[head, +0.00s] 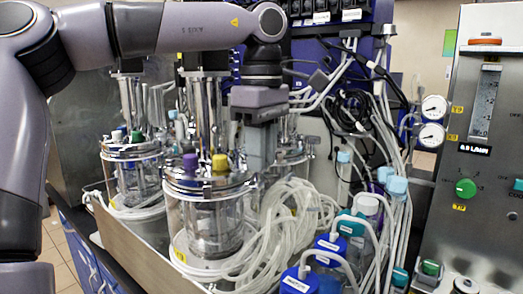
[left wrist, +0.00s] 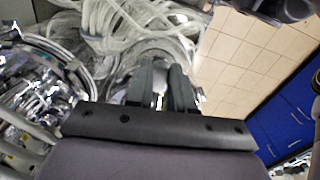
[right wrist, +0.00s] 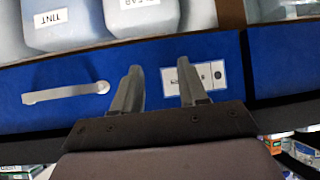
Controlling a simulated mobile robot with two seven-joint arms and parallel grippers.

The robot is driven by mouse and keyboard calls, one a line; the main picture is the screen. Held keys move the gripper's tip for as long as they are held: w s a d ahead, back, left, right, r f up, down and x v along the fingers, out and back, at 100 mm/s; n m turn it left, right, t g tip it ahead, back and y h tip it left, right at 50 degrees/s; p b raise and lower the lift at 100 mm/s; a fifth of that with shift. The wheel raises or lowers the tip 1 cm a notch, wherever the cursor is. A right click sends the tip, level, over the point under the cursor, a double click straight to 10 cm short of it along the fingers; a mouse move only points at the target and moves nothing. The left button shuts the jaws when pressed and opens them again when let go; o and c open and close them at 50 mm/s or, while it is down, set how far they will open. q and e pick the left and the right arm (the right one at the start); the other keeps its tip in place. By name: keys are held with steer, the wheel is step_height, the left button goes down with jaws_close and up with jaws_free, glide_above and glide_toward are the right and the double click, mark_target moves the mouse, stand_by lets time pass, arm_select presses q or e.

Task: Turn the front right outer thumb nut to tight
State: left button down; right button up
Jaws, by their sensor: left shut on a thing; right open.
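The front glass vessel (head: 205,218) stands in the middle of the head view, with a metal head plate, a purple cap (head: 190,163) and a yellow cap (head: 220,163). My left gripper (head: 258,172) points down at the right edge of this plate. In the left wrist view its fingers (left wrist: 161,70) are shut on a small shiny metal piece (left wrist: 160,88), apparently the thumb nut. The fingers mostly hide it, so I cannot tell its turn. My right gripper (right wrist: 159,67) is open and empty in front of a blue cabinet front (right wrist: 225,50).
Coiled clear tubing (head: 290,215) lies right of the front vessel. Blue-capped bottles (head: 330,245) stand at the front right. A second vessel (head: 130,165) is behind on the left. A steel control panel (head: 485,150) is at the far right.

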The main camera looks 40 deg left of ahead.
arm_select(q)
steer(key=shift+m, duration=0.5)
steer(key=shift+r, duration=0.1)
steer(key=c, duration=1)
jaws_free()
steer(key=shift+o, duration=0.2)
steer(key=shift+r, duration=3.55)
steer(key=shift+s, duration=0.1)
